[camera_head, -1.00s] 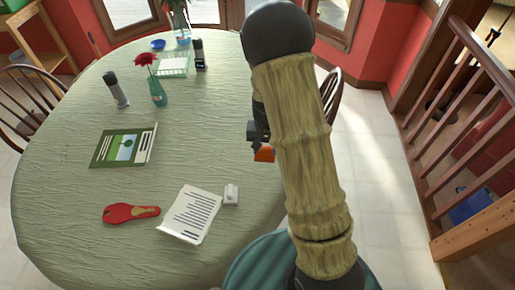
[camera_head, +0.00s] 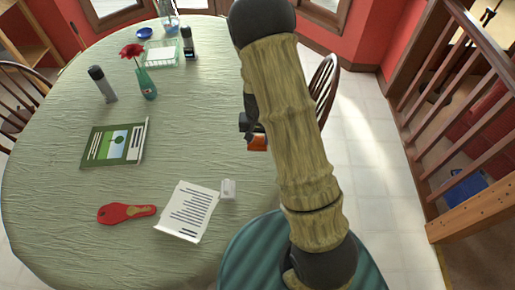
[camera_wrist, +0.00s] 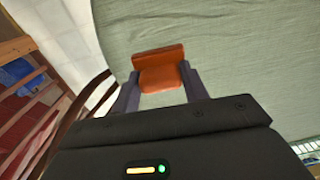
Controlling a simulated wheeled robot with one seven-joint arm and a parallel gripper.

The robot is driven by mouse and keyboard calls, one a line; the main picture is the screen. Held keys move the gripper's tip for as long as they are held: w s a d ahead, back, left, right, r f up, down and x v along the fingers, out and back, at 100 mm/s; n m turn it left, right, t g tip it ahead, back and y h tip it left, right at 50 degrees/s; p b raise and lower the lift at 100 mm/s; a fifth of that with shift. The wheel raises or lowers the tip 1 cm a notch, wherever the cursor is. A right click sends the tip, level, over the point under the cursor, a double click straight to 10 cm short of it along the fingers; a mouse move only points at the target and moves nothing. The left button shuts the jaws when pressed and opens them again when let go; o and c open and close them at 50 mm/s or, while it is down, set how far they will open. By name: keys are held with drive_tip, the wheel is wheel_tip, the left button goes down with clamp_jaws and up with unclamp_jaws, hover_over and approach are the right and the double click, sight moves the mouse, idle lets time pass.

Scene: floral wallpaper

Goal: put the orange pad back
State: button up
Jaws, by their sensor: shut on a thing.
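The orange pad (camera_wrist: 160,68) is between the two dark fingers of my gripper (camera_wrist: 160,88) in the wrist view. My gripper is shut on it, and the pad's far end sticks out past the fingertips. In the head view the orange pad (camera_head: 258,143) shows as a small patch left of my arm, near the table's right edge. Most of my gripper (camera_head: 250,128) is hidden there behind my arm. The pad appears held above the green tablecloth; the exact height cannot be told.
A chair (camera_head: 325,90) stands at right.

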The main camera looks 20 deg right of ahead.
sight(257, 148)
drive_tip(key=shift+f, duration=1.1)
drive_tip(key=shift+f, duration=1.85)
drive_tip(key=shift+f, duration=0.2)
drive_tip(key=o, duration=1)
drive_tip(key=shift+c, duration=0.2)
drive_tip(key=shift+r, duration=0.1)
